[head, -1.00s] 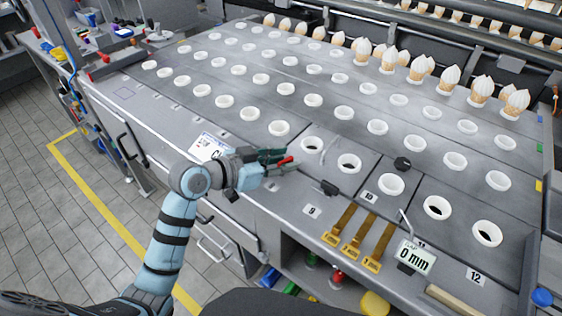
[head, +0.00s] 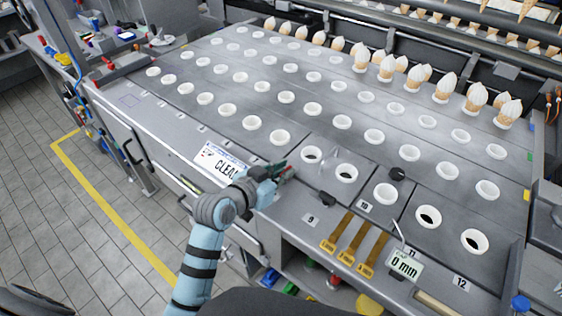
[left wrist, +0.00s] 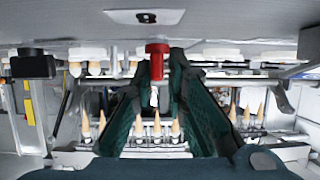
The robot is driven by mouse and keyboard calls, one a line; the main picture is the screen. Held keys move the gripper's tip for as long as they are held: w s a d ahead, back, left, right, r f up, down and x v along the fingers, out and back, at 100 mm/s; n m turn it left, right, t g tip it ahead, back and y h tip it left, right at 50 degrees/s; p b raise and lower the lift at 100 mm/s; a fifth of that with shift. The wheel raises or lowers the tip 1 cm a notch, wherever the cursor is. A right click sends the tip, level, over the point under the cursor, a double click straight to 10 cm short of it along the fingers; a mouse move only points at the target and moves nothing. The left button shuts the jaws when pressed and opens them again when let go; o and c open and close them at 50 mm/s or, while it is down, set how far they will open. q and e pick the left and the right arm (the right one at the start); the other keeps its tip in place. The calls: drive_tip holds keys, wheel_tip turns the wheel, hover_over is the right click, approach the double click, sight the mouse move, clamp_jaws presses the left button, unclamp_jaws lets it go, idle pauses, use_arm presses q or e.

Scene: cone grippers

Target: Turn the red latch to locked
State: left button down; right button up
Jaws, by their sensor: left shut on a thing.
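The red latch (left wrist: 157,48) shows in the left wrist view as a red knob with a paler stem, between the tips of my dark green fingers. In the head view only a small red bit of the latch (head: 289,174) shows at the fingertips, at the front edge of the machine. My left gripper (head: 282,173) is shut on the latch; in the left wrist view its fingers (left wrist: 158,62) lie either side of it. The fingers hide most of the latch in the head view, so I cannot tell its exact angle. My right gripper is not in view.
Dark block (head: 326,198), brass gauge strips (head: 352,243) and a 0 mm tag (head: 403,265) are to the right. White-ringed holes fill the grey deck (head: 225,130); cones (head: 477,97) stand behind.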

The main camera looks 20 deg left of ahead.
use_arm(q)
drive_tip(key=c, duration=1.9)
unclamp_jaws()
drive_tip(key=shift+f, duration=0.1)
drive_tip(key=shift+o, duration=1)
drive_tip(key=shift+s+d, duration=0.1)
drive_tip(key=shift+d, duration=0.1)
drive_tip(key=v, duration=1.2)
